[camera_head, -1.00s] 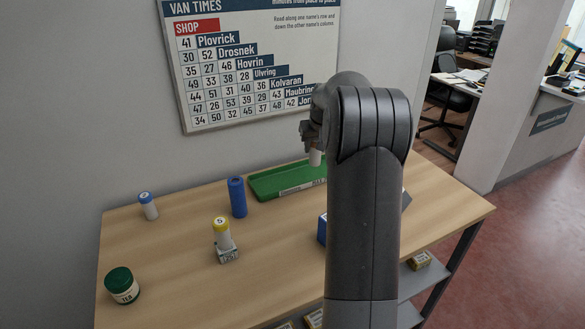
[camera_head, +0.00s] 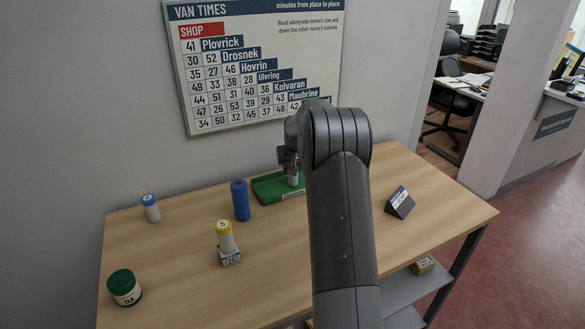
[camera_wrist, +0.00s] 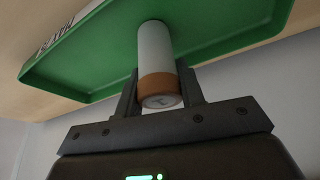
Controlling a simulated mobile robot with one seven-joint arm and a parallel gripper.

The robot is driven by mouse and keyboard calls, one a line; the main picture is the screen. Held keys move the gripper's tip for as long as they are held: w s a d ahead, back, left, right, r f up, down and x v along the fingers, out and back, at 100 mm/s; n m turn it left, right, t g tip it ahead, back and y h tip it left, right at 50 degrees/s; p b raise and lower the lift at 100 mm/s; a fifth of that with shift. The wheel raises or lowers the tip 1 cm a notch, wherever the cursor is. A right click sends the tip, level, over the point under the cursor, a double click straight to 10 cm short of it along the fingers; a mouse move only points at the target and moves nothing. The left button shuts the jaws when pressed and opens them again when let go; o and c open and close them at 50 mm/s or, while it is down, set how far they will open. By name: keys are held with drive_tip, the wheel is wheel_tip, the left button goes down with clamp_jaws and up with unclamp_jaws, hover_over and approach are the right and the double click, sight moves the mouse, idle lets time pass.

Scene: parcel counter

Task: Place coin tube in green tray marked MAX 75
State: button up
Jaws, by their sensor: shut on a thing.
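My gripper (camera_head: 290,163) is shut on a coin tube, a pale tube (camera_wrist: 154,45) with a copper-brown cap facing the wrist camera. The tube is upright, and its lower part shows below the gripper in the head view (camera_head: 293,179). It is at the green tray (camera_head: 268,189), inside its outline. I cannot tell whether its end touches the tray floor. The tray's green floor and rim fill much of the wrist view (camera_wrist: 90,62). Its label is cut off and too small to read. My arm hides the tray's right part in the head view.
A blue cylinder (camera_head: 239,200) stands just left of the tray. A blue-capped tube (camera_head: 151,209), a yellow-capped tube (camera_head: 225,238) in a small holder and a green-lidded jar (camera_head: 124,288) stand further left. A dark wedge sign (camera_head: 399,203) is at right. The counter (camera_head: 165,265) between them is clear.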

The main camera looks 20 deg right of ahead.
drive_tip(key=o, duration=1.1)
drive_tip(key=shift+f, duration=0.15)
drive_tip(key=v, duration=1.2)
drive_tip(key=s+a+r+n, duration=0.1)
drive_tip(key=s+a+r, duration=0.4)
drive_tip(key=s+a, duration=0.3)
drive_tip(key=s+a+r, duration=0.5)
drive_tip(key=s+a, duration=0.1)
drive_tip(key=s, duration=0.3)
drive_tip(key=shift+n+t+y, duration=0.5)
drive_tip(key=shift+n+t, duration=0.2)
drive_tip(key=shift+n, duration=0.1)
drive_tip(key=s+a+f, duration=0.1)
drive_tip(key=s+a, duration=0.1)
drive_tip(key=s, duration=0.6)
drive_tip(key=s+a+f, duration=0.1)
drive_tip(key=s+a, duration=0.2)
drive_tip(key=s, duration=0.5)
drive_tip(key=s+a+f, duration=0.2)
drive_tip(key=s+a, duration=0.1)
drive_tip(key=s, duration=0.6)
drive_tip(key=shift+a+f, duration=0.1)
drive_tip(key=shift+f, duration=0.05)
